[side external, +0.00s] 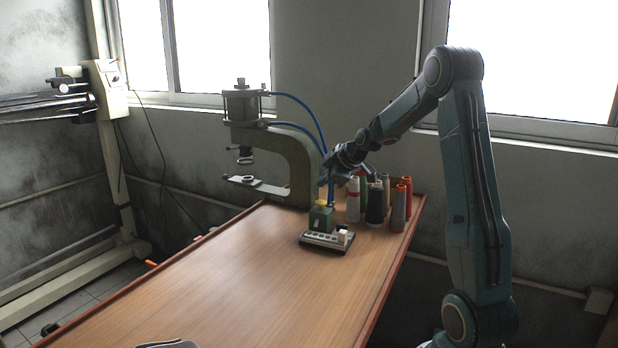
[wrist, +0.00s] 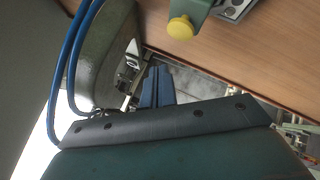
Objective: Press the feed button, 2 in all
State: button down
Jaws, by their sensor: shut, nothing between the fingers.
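A green box (side external: 320,216) stands on the table near the pneumatic press. In the wrist view, a round yellow button (wrist: 181,28) sticks out of the green box (wrist: 203,10); I cannot read a label marking it as the feed button. A grey control strip (side external: 326,241) with a row of small parts lies in front of the box and shows partly in the wrist view (wrist: 233,9). My gripper (side external: 325,178) is above the box, apart from it. Its fingers (wrist: 156,72) are shut and empty, and the yellow button is clear of them.
The C-shaped press (side external: 301,160) with blue hoses (side external: 307,107) stands behind and left of the gripper. Several thread spools (side external: 375,205) stand close on the right. The front of the wooden table (side external: 220,275) is mostly clear.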

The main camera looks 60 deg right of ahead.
aim_at(324, 202)
jog(key=shift+r, duration=1.05)
jog(key=shift+r, duration=0.1)
dwell(1.8)
notch_tip(324, 202, up, 4)
jog(key=shift+f, duration=0.2)
jog(key=shift+f, duration=0.15)
jog(key=shift+f, duration=4.25)
jog(key=shift+f, duration=0.55)
